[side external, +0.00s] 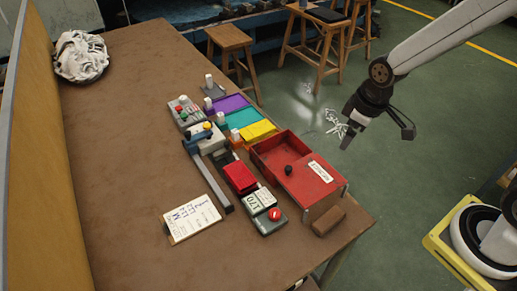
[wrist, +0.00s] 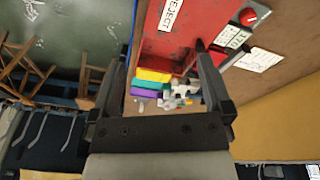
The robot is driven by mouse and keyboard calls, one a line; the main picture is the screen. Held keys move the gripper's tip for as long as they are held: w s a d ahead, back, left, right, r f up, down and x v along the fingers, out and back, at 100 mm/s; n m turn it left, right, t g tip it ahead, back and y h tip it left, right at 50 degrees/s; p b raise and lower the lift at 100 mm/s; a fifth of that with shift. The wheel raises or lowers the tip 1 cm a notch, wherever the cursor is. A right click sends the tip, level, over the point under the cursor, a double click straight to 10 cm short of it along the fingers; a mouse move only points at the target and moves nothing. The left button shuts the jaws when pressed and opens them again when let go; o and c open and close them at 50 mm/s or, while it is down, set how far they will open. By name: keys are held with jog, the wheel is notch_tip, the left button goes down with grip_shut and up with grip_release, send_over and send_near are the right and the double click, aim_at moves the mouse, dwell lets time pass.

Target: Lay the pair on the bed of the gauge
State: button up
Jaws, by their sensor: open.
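A flat red piece (side external: 240,178) lies beside the long dark rail of the gauge (side external: 217,182); it looks like the folded pair, but I cannot tell for certain or see whether it rests on the gauge's bed. The gauge has a grey block with a blue handle at its far end. A small display reading 170 (side external: 260,201) stands in front of the red piece. My gripper (side external: 377,132) is open and empty, high off the table's right side, well apart from the red piece. In the wrist view its open fingers (wrist: 161,50) frame the red box and coloured trays.
A red box marked REJECT (side external: 308,176) stands at the table's right edge. Purple, teal and yellow trays (side external: 256,131) line up behind it. A red-button box (side external: 269,220), a paper card (side external: 191,217) and a white crumpled heap (side external: 81,56) are also there.

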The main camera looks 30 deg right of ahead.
jog(key=s+m, duration=0.1)
jog(key=s+d+m, duration=0.1)
jog(key=s+m, duration=0.2)
jog(key=shift+s+d+f+m, duration=0.2)
jog(key=shift+s+d+m, duration=0.1)
jog(key=shift+s, duration=0.1)
dwell(0.4)
